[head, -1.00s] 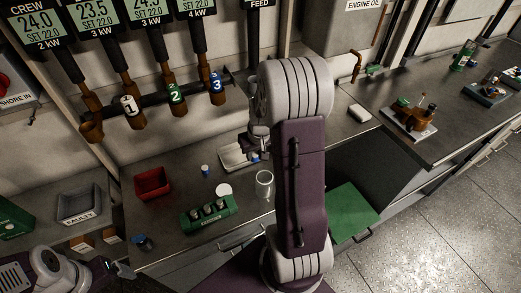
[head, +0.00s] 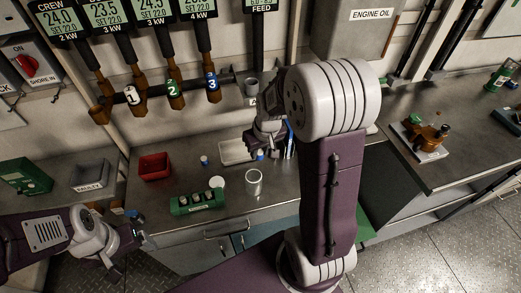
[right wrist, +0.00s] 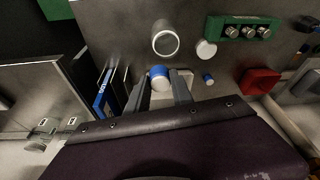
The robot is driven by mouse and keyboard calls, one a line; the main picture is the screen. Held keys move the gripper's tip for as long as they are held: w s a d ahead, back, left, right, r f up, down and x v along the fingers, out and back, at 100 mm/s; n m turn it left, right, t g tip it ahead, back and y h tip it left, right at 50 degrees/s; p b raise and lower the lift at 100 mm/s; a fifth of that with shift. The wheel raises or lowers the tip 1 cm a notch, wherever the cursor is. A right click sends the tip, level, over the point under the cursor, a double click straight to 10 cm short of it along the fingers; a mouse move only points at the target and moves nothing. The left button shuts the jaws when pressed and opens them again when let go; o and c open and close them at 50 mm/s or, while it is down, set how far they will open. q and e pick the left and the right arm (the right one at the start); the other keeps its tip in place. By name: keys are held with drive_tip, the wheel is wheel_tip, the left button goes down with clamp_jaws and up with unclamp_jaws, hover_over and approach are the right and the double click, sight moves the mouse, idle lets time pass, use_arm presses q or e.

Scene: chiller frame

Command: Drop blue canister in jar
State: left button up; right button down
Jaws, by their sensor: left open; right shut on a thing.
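The blue canister (right wrist: 160,76) has a blue top and a pale body. My right gripper (right wrist: 163,88) is shut on it, with a finger on each side. In the head view my right gripper (head: 264,150) is over the shallow tray at the back of the bench, partly hidden by my own arm. The jar (head: 254,182) is clear, open and upright on the bench, in front of that gripper. It also shows in the right wrist view (right wrist: 165,39), apart from the canister. My left gripper (head: 134,236) is open and empty near the bench's front left edge.
A white disc (head: 217,182) and a green rack with several cylinders (head: 197,203) lie left of the jar. A small blue-capped vial (head: 204,161), red bin (head: 154,167) and grey faulty bin (head: 89,175) stand further left. A blue-topped thing (head: 136,215) is by my left gripper.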

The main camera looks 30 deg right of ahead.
sight(258, 159)
drive_tip(key=b+x, duration=0.2)
drive_tip(key=x, duration=0.1)
drive_tip(key=b+x, duration=0.1)
drive_tip(key=shift+s+a+f, duration=0.25)
drive_tip(key=shift+s+f, duration=0.1)
drive_tip(key=shift+s+d+r, duration=0.1)
use_arm(q)
drive_tip(key=f, duration=0.4)
drive_tip(key=shift+w+a, duration=0.15)
drive_tip(key=shift+a, duration=0.05)
use_arm(e)
drive_tip(key=c, duration=1)
unclamp_jaws()
drive_tip(key=shift+c, duration=0.2)
drive_tip(key=v, duration=0.9)
drive_tip(key=shift+r+p, duration=0.1)
drive_tip(key=shift+p, duration=0.3)
use_arm(q)
drive_tip(key=shift+r, duration=0.35)
use_arm(e)
drive_tip(key=s+a+f+g, duration=0.2)
drive_tip(key=s+a+f, duration=0.5)
drive_tip(key=s+f, duration=0.2)
drive_tip(key=shift+s+a+f, duration=0.25)
drive_tip(key=shift+s+f, duration=0.1)
drive_tip(key=shift+f, duration=0.1)
